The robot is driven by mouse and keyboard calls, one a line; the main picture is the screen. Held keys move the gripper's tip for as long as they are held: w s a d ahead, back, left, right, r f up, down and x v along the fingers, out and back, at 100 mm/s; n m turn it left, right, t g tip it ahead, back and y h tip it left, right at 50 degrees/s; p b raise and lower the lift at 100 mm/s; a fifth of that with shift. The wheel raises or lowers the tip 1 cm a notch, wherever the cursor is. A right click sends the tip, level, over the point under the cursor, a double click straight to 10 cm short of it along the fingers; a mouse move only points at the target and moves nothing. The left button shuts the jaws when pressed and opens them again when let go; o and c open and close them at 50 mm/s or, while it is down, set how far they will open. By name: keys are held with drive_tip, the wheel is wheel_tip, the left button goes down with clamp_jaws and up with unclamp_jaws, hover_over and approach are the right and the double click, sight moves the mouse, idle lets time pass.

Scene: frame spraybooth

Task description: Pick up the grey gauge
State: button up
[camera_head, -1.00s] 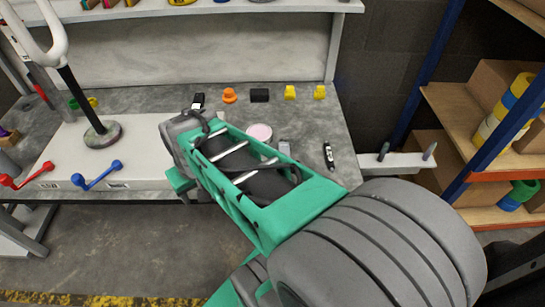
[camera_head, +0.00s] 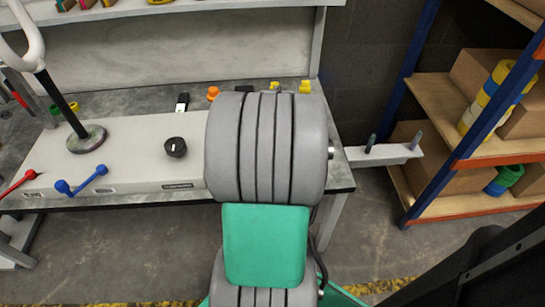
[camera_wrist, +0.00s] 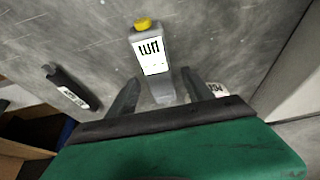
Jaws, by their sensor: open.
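In the wrist view the grey gauge (camera_wrist: 150,48), with a white marked face and a yellow top, lies on the grey worktop. My gripper (camera_wrist: 160,78) is open, with its two fingers at either side of the gauge's lower end. I cannot tell how far the fingertips are above the worktop, and no contact shows. In the head view my own arm hides the gauge and the gripper.
A black device with a white label (camera_wrist: 72,88) lies left of the gripper, and a small white-labelled item (camera_wrist: 217,90) is close by its right finger. An orange item (camera_head: 213,93) and yellow items (camera_head: 304,87) stand at the workbench's back. Shelving (camera_head: 460,155) stands right.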

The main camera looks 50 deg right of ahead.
drive_tip(key=shift+f, duration=0.25)
idle(0.5)
clamp_jaws()
idle(0.6)
